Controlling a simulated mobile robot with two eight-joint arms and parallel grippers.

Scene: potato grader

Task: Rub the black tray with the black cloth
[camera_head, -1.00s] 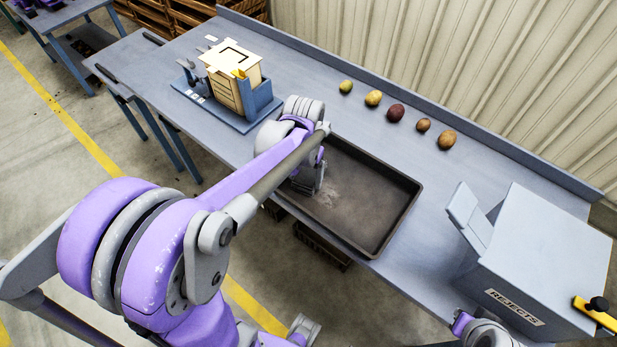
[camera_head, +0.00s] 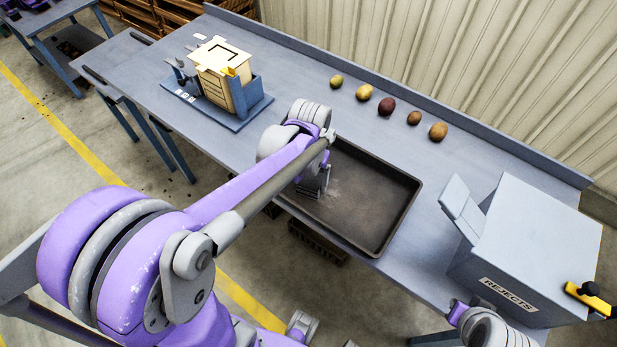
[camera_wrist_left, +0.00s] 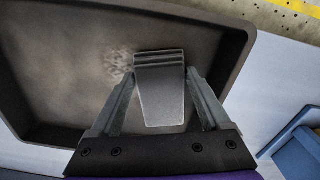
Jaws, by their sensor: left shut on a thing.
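The black tray (camera_head: 365,237) lies on the grey bench near its front edge, a shallow dark pan with a raised rim. It fills much of the left wrist view (camera_wrist_left: 60,100). A pale dusty smear marks its floor. My left gripper (camera_head: 316,188) is low over the tray's left end. In the left wrist view its fingers (camera_wrist_left: 160,75) are on either side of a folded grey, layered piece, which I take to be the cloth (camera_wrist_left: 160,88), beside the smear. Whether it touches the floor is hard to tell. My right gripper's fingers are not visible.
A wooden box (camera_head: 224,68) in a blue holder stands behind left. Several potatoes (camera_head: 386,106) lie in a row along the back. A grey REJECTS bin (camera_head: 535,250) stands right of the tray. The bench between tray and potatoes is clear.

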